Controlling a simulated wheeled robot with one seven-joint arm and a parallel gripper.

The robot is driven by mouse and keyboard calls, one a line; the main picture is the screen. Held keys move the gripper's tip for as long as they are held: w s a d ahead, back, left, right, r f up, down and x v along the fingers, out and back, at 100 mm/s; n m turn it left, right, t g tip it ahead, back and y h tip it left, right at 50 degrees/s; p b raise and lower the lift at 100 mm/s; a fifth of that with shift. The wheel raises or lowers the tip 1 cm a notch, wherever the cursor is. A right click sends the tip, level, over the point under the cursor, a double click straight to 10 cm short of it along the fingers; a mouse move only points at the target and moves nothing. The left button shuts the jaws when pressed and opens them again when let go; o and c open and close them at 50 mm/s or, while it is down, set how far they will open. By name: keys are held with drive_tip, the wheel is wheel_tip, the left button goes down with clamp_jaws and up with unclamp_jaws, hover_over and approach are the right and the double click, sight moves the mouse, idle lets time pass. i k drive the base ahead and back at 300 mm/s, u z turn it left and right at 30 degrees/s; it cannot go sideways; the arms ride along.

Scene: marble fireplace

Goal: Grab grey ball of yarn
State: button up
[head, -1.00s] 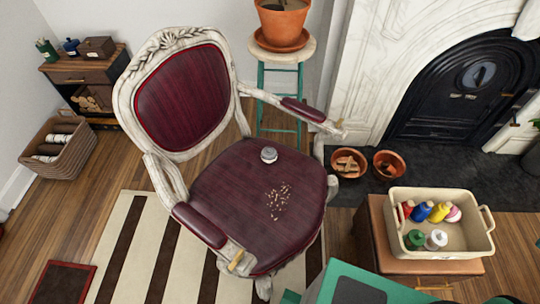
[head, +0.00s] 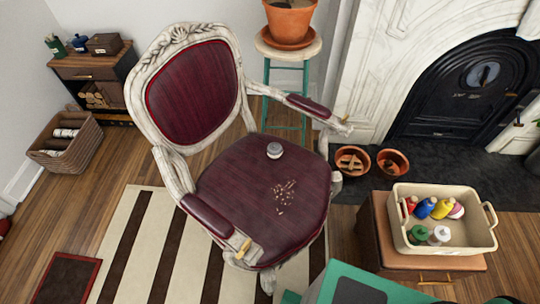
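A small round grey-and-white object (head: 274,150) sits on the dark red seat of the chair (head: 230,190), near its middle toward the back. It may be the grey ball of yarn, but it is too small to tell for sure. My gripper is not in view. A teal part at the bottom edge looks like my own body.
Crumbs (head: 284,195) lie on the seat. A cream bin (head: 459,250) with several coloured bottles stands on a brown wooden box (head: 372,243) at the right. A plant stool (head: 289,50) is behind the chair. A wicker basket (head: 84,155) stands at the left. Striped rug lies below.

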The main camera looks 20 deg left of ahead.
sight(274, 150)
drive_tip(key=k, duration=0.4)
drive_tip(key=u, duration=1.3)
drive_tip(key=k, duration=1.1)
drive_tip(key=z, duration=0.65)
drive_tip(key=i, duration=1.15)
drive_tip(key=u, duration=0.05)
